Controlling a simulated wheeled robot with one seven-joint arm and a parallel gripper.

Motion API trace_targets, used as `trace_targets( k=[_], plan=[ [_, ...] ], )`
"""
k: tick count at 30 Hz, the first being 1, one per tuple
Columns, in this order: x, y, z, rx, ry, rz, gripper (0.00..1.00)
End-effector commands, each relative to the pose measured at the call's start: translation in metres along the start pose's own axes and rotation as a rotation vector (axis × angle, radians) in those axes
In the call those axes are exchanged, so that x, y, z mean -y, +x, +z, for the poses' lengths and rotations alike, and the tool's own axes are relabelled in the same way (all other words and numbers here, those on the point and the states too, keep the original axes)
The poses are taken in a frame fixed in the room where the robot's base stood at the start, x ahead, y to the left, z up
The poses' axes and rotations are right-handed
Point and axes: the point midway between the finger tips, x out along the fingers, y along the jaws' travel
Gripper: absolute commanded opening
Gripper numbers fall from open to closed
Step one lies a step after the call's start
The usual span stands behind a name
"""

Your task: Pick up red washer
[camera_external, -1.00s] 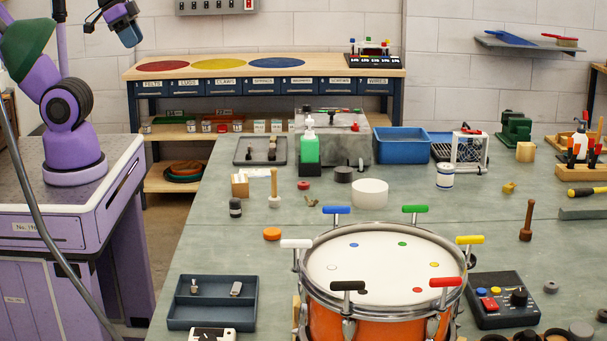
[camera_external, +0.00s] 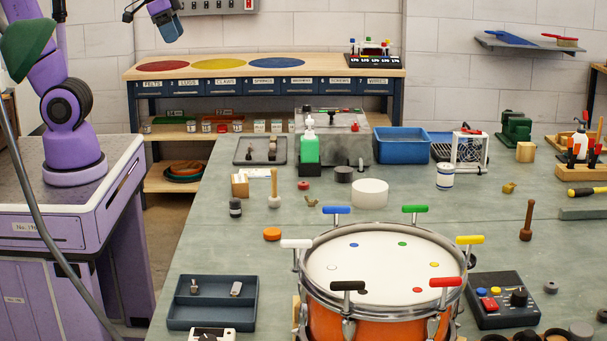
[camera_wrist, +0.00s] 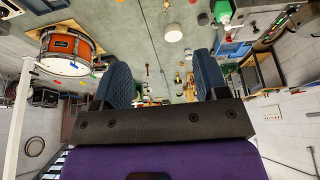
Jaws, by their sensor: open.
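A small red round piece, which looks like the red washer (camera_external: 303,185), lies on the green bench top in front of the green bottle (camera_external: 309,148). Its hole is too small to make out. My gripper (camera_external: 170,33) is high in the air at the upper left of the external view, far from the washer. In the wrist view my gripper (camera_wrist: 163,76) has its two blue-padded fingers wide apart, with nothing between them.
The orange drum (camera_external: 330,308) with raised coloured handles fills the front.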

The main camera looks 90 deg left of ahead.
Motion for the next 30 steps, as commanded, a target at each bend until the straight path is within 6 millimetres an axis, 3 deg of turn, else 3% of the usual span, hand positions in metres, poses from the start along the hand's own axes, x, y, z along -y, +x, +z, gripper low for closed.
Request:
trace_targets(
  k=[6, 14, 21, 30],
  plan=[
    [0.012, 0.039, -0.056, 0.061, -0.014, -0.009, 0.67],
    [0.030, 0.100, -0.113, 0.127, -0.031, -0.016, 0.67],
    [0.050, 0.170, -0.153, 0.188, -0.048, -0.018, 0.67],
    [0.079, 0.275, -0.184, 0.263, -0.069, -0.016, 0.67]
  ],
)
